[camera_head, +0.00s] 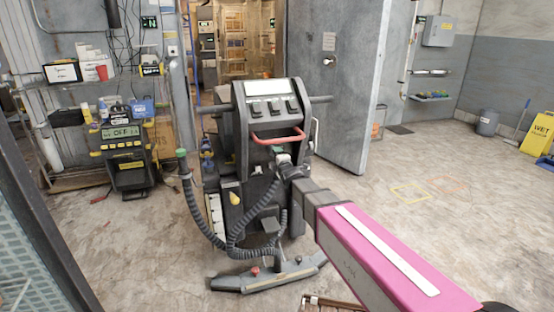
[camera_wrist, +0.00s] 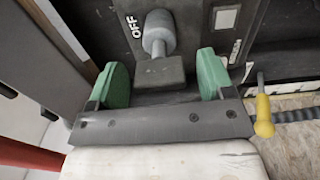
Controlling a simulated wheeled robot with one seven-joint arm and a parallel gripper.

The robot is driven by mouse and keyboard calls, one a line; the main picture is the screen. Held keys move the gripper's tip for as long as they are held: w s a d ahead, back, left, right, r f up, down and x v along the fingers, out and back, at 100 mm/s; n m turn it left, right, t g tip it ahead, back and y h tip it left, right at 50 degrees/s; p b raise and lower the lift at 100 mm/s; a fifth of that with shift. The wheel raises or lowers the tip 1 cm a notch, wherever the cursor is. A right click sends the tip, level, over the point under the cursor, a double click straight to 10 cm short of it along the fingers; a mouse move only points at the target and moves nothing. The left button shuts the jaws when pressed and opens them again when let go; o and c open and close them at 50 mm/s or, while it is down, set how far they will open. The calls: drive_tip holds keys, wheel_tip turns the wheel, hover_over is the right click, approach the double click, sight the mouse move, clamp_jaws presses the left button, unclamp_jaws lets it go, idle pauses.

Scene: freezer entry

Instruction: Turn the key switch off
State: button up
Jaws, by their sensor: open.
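A grey key switch (camera_wrist: 157,35) with a rounded head shows at the top middle of the wrist view, on a dark panel beside a white OFF label (camera_wrist: 133,25). My gripper (camera_wrist: 161,80) is open, with one green fingertip on each side. The switch lies just beyond the gap between the fingertips, and I see no contact with it. In the head view the floor machine (camera_head: 258,128) stands in the middle. My gripper (camera_head: 284,162) is at its upper rear, below the red handle (camera_head: 277,137). The switch cannot be made out in the head view.
A yellow knob (camera_wrist: 263,115) is close right of the gripper in the wrist view. A ribbed black hose (camera_head: 205,222) loops down the machine. A heavy grey door (camera_head: 345,90) stands open behind it.

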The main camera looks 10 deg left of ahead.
drive_tip(key=v, duration=1)
drive_tip(key=s+d+f+m+g+h, duration=0.1)
drive_tip(key=d+f+m+g+h, duration=0.15)
drive_tip(key=d+f+m, duration=0.4)
drive_tip(key=d+f+m+g+h, duration=0.2)
drive_tip(key=d+f+h, duration=0.1)
drive_tip(key=d, duration=0.6)
drive_tip(key=s+d+f+m+g+h, duration=0.1)
drive_tip(key=d+f+m+g+h, duration=0.15)
drive_tip(key=d+f+m, duration=0.4)
drive_tip(key=s+d+f+m+g+h, duration=0.1)
drive_tip(key=s+d+f+m+g, duration=0.3)
drive_tip(key=s+d+m+g, duration=0.4)
drive_tip(key=s+d+m, duration=0.1)
drive_tip(key=s+d, duration=0.4)
drive_tip(key=d, duration=0.3)
drive_tip(key=shift+s, duration=0.3)
drive_tip(key=shift+f, duration=0.1)
